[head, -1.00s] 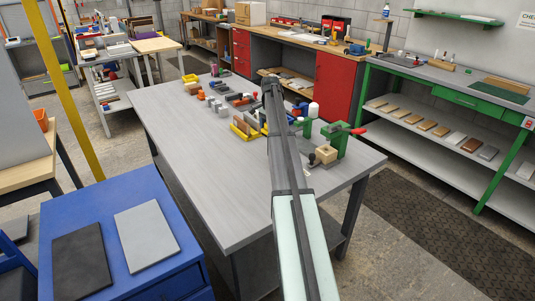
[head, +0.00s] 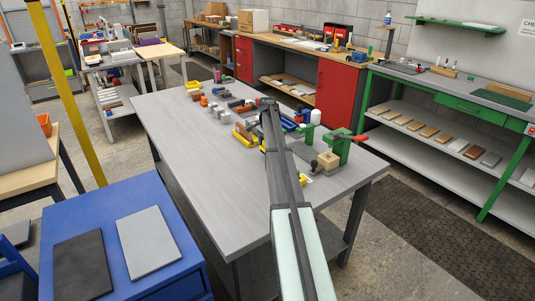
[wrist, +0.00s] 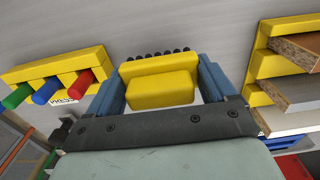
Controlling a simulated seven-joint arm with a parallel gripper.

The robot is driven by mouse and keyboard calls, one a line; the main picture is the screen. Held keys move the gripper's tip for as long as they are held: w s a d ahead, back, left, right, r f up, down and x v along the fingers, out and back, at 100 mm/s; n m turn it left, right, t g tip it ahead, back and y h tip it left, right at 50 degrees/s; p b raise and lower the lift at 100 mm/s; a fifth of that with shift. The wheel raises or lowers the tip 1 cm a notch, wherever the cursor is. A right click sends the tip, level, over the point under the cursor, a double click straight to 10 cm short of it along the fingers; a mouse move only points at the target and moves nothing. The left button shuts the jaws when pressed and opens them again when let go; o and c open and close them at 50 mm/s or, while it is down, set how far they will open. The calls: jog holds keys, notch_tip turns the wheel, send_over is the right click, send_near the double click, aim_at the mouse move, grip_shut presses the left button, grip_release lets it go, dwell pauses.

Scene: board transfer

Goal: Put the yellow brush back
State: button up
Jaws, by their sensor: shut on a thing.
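The yellow brush (wrist: 160,82) shows in the wrist view as a yellow block with a row of black bristles along its far side. My gripper (wrist: 163,85) has a blue finger on each side of it and is shut on it. A pale patch shows beneath the brush; I cannot tell whether the brush touches the surface. In the head view, my arm hides the brush and my gripper's fingers.
In the wrist view, a yellow rack (wrist: 58,68) with green, blue and red cylinders is left, above a "PRESS" label. A yellow rack (wrist: 262,68) holding boards is right. In the head view, a green press (head: 341,150) stands right on the grey table (head: 190,150), whose left side is clear.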

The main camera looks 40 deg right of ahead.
jog(key=shift+f, duration=1.45)
jog(key=shift+f, duration=0.1)
jog(key=o, duration=0.8)
jog(key=shift+c, duration=0.2)
notch_tip(320, 180, up, 12)
jog(key=shift+r, duration=0.1)
